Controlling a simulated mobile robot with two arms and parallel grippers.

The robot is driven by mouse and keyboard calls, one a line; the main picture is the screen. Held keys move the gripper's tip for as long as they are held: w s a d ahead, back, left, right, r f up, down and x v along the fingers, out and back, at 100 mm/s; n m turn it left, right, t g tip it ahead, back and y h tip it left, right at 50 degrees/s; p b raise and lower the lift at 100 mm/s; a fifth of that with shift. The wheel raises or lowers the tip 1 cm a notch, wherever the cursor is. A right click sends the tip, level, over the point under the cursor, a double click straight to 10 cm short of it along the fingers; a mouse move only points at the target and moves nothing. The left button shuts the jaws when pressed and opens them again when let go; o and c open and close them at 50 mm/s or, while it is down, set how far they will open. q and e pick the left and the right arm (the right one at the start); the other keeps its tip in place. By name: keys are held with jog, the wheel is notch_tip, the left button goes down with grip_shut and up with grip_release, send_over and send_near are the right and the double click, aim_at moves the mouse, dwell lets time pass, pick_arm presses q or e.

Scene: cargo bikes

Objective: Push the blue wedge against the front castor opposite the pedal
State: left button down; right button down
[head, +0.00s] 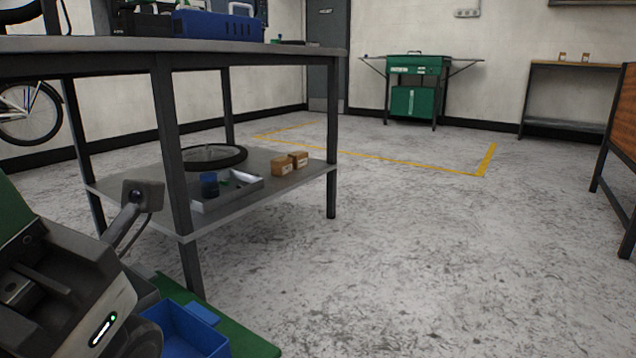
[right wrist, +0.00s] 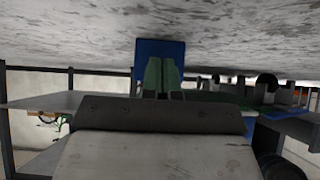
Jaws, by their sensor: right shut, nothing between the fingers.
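In the right wrist view, where the floor is at the top, a plain blue block (right wrist: 160,46) that looks like the blue wedge is just beyond my right gripper (right wrist: 163,63). The right gripper's two green fingers are shut together with nothing between them. They overlap the lower part of the block in the picture; I cannot tell whether they touch it. The front castor and the pedal do not show in either view. My left gripper is not in view.
A workbench (head: 255,50) stands at the left, with a lower shelf (head: 260,203) holding a wheel (head: 213,157), a tray (head: 226,194) and small boxes (head: 290,163). A blue bin (head: 187,329) is at the lower left. A green cabinet (head: 412,102) stands far back. The central floor is clear.

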jog(key=shift+w+a+b, duration=0.25)
jog(key=shift+w+a, duration=0.3)
jog(key=shift+a, duration=0.25)
jog(key=shift+w+a+b, duration=0.2)
jog(key=shift+w+a, duration=0.3)
jog(key=shift+a, duration=0.3)
jog(key=shift+w+a, duration=1.15)
jog(key=shift+a, duration=0.55)
jog(key=shift+w+a, duration=1.15)
jog(key=shift+a, duration=0.55)
jog(key=shift+w+a, duration=1.15)
jog(key=shift+a, duration=0.55)
jog(key=p+v, duration=0.3)
jog(key=shift+s+d+p, duration=0.15)
jog(key=shift+d+p, duration=0.15)
jog(key=shift+s+d+r+p, duration=0.4)
jog(key=shift+s+d+p, duration=0.1)
jog(key=shift+d+p, duration=0.3)
jog(key=shift+s+d, duration=0.15)
jog(key=shift+r+p, duration=0.1)
jog(key=shift+p, duration=0.2)
